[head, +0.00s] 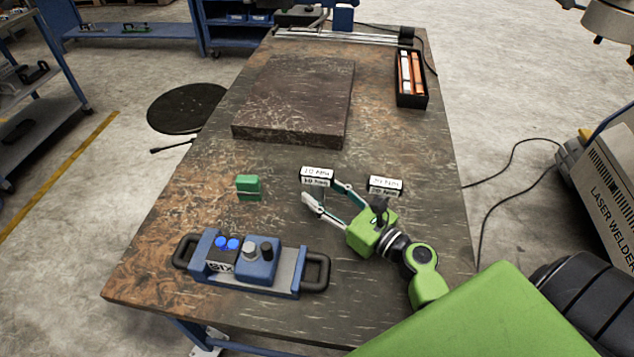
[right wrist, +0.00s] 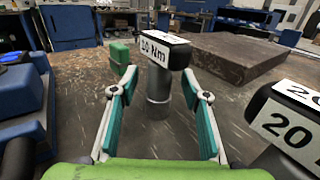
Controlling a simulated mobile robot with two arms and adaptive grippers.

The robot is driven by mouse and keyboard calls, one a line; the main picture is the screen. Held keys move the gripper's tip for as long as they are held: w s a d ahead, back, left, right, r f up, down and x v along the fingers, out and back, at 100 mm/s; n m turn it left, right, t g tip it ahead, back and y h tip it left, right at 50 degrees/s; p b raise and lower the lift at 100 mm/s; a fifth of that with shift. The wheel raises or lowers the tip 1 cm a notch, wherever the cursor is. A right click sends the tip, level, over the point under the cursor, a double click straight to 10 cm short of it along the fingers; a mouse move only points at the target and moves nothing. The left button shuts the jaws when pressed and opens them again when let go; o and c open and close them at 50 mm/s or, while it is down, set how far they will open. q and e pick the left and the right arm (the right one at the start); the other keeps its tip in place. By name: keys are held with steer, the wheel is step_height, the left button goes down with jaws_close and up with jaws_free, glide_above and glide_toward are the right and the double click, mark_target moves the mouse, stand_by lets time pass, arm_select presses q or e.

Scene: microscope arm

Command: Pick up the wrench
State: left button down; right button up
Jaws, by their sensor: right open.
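Two upright tools with black heads and white labels stand on the table and look like torque wrenches. One is labelled 10 Nm (head: 316,174); in the right wrist view this wrench (right wrist: 159,82) shows a grey cylindrical body below its head. The other, labelled 20 Nm (head: 385,185), stands to the right and shows in part in the right wrist view (right wrist: 290,125). My right gripper (head: 327,196) is open and empty, its fingers (right wrist: 164,83) spread either side of the 10 Nm wrench in the wrist view. Contact is not visible. My left gripper is not in view.
A small green block (head: 248,187) lies left of the 10 Nm wrench. A blue control box with handles (head: 290,280) sits at the near left. A dark stone slab (head: 305,90) and a black tray (head: 411,90) lie farther back. The table's right side is mostly clear.

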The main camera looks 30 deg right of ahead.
steer(key=shift+x, duration=1.1)
steer(key=shift+w, duration=0.1)
jaws_close()
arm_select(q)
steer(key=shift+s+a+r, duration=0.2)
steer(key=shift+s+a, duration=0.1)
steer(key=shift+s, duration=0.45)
